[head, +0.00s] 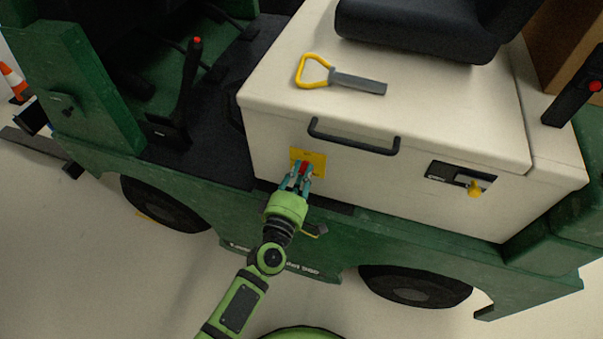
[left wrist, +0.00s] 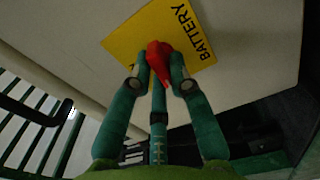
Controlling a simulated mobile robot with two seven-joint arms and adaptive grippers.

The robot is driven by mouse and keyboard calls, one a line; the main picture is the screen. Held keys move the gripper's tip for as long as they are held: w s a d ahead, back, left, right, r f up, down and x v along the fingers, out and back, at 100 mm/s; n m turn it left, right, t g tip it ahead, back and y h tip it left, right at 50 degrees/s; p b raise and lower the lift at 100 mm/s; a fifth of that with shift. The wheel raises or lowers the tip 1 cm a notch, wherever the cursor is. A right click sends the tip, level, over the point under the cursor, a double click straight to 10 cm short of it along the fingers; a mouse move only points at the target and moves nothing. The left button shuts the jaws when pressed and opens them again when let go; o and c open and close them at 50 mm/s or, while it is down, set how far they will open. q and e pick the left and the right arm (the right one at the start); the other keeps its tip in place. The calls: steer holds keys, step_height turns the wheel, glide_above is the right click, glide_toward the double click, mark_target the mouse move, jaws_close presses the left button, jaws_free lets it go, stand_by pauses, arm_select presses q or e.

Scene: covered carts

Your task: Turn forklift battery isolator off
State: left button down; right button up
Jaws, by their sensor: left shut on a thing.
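The battery isolator is a red handle (head: 304,168) on a yellow plate (head: 318,158) on the front of the forklift's cream seat box. In the left wrist view the red handle (left wrist: 159,61) sits on the yellow plate (left wrist: 190,25), which reads BATTERY. My left gripper (head: 299,176) is shut on the red handle, with one teal finger on each side. The left wrist view also shows its fingertips (left wrist: 158,85) against the handle. The fingers hide part of the handle and plate. My right gripper is in neither view.
A yellow-handled grey tool (head: 345,80) lies on the box top. A dark panel with a yellow knob (head: 474,187) is further right. A black lever (head: 188,90) stands at left. The floor in front is clear.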

arm_select(q)
steer(key=shift+n, duration=0.6)
steer(key=c, duration=1.1)
jaws_free()
steer(key=shift+c, duration=0.2)
steer(key=v, duration=1.2)
